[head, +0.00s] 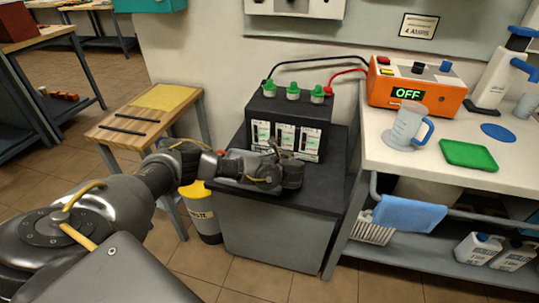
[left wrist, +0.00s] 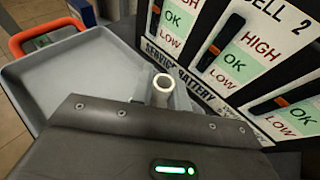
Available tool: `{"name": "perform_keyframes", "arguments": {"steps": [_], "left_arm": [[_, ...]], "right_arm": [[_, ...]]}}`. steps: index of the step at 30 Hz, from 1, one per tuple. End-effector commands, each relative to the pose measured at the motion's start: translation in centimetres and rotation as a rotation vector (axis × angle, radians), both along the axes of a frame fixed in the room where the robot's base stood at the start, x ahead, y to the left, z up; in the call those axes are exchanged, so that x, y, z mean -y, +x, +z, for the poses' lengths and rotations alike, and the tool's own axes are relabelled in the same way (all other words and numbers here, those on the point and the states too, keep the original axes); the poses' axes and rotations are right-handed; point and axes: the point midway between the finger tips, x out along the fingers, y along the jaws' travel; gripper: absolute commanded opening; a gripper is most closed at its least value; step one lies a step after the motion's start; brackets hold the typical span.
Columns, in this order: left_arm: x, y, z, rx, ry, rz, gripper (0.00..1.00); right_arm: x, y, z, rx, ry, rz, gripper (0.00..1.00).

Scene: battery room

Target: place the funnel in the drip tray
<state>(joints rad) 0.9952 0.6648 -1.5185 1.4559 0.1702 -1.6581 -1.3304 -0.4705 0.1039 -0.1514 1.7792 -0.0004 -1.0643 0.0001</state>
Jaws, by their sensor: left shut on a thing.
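My left gripper (head: 288,172) is in front of the battery, low over the dark stand top. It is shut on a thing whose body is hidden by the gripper. In the left wrist view a pale grey tube end (left wrist: 163,86), which looks like the funnel's spout, sticks up past the gripper's edge. A shallow grey tray (left wrist: 75,78), apparently the drip tray, lies beside the battery there; the gripper overlaps its near side. I cannot tell whether the funnel touches the tray. In the head view my arm mostly covers the tray. My right gripper is not in view.
The black service battery (head: 290,120) with green caps stands close behind my gripper. An orange charger (head: 415,88) reading OFF, a jug (head: 405,126) and a green tray (head: 468,155) are on the right bench.

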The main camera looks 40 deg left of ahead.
Motion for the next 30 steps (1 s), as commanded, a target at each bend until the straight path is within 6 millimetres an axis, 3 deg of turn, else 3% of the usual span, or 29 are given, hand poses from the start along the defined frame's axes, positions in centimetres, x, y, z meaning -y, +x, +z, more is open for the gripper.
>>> {"name": "perform_keyframes", "arguments": {"steps": [4,5,9,19,23,30], "left_arm": [[0.0,0.0,-0.3,-0.001,0.001,0.0,0.0],[0.0,0.0,-0.2,0.0,0.0,0.0,0.2],[0.0,0.0,-0.2,0.0,0.0,0.0,0.38],[0.0,0.0,0.2,0.001,-0.001,0.0,0.38],[1.3,-0.8,0.7,0.001,-0.003,-0.002,0.38],[5.2,-3.4,2.6,-0.001,-0.003,-0.006,0.38]], "right_arm": [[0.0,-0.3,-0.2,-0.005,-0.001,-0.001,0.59],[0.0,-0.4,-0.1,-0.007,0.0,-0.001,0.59],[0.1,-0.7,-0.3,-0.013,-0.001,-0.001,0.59],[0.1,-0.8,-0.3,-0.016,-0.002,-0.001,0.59],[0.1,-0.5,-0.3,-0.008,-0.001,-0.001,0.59],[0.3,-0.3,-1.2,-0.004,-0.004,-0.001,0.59]]}}
